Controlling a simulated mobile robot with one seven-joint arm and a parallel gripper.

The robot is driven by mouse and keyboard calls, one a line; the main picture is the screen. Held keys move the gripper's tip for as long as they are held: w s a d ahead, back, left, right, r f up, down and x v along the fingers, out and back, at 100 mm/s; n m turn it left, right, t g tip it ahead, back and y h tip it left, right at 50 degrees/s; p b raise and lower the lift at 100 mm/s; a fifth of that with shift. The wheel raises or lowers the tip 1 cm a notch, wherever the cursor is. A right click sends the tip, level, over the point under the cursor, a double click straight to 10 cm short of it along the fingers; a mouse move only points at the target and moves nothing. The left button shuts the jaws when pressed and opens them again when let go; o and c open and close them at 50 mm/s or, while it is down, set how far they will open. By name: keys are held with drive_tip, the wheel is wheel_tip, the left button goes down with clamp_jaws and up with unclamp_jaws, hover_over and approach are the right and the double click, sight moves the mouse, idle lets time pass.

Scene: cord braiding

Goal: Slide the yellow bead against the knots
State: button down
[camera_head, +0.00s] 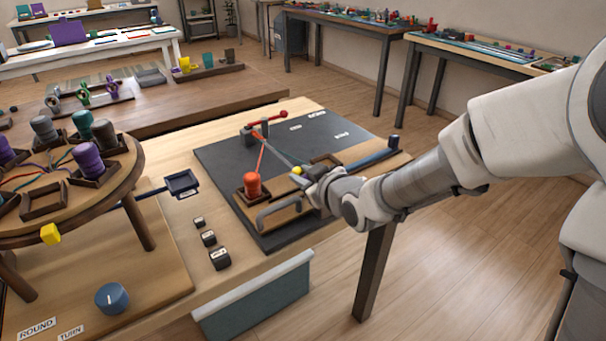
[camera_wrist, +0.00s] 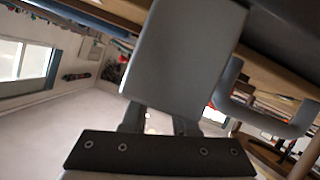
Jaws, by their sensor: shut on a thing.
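The yellow bead (camera_head: 297,170) is a small bright spot at the tip of my gripper (camera_head: 307,172) in the head view, at the lower end of a slim grey strand (camera_head: 281,155). The strand runs up-left to a post with a red knob (camera_head: 257,134). My gripper is shut on the bead; the wrist hides part of the contact. The knots are too small to make out. In the wrist view a large grey block (camera_wrist: 185,55) covers the area ahead of the fingers, and the bead cannot be made out there.
A red spool (camera_head: 252,186) sits in a wooden holder left of my gripper, with a red cord rising to the post. A grey curved handle (camera_head: 280,212) lies close by. A round stand with spools (camera_head: 45,234) is at the left. The dark mat (camera_head: 222,152) is partly clear.

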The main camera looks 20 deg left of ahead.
drive_tip(key=shift+w+a, duration=0.1)
idle(0.7)
drive_tip(key=shift+w+a+f+b, duration=0.1)
drive_tip(key=shift+w+a+b, duration=0.5)
drive_tip(key=shift+w+a, duration=0.65)
drive_tip(key=shift+a, duration=0.2)
drive_tip(key=c, duration=0.7)
unclamp_jaws()
drive_tip(key=shift+s+d, duration=0.1)
drive_tip(key=shift+o, duration=0.2)
